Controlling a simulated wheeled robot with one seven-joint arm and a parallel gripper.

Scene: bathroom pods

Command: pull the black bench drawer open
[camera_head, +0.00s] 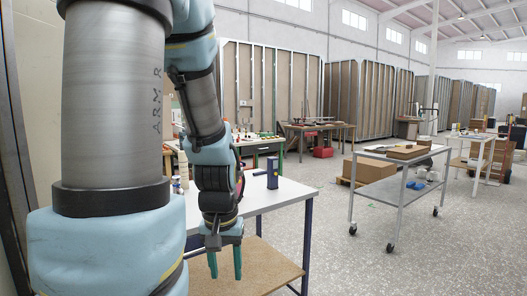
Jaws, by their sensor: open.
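My gripper (225,264) hangs pointing down at the lower middle of the head view. Its two teal fingers are apart with nothing between them. It is in front of a white-topped table (285,193) with dark blue legs. Behind that table stands a workbench with green legs (281,158). A dark drawer front (264,149) seems to show under its top, small and partly hidden by my arm. I cannot make out its handle, and it looks shut. My gripper is well apart from it.
A metal cart (398,184) with boxes stands right. Grey floor (330,215) between table and cart is clear.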

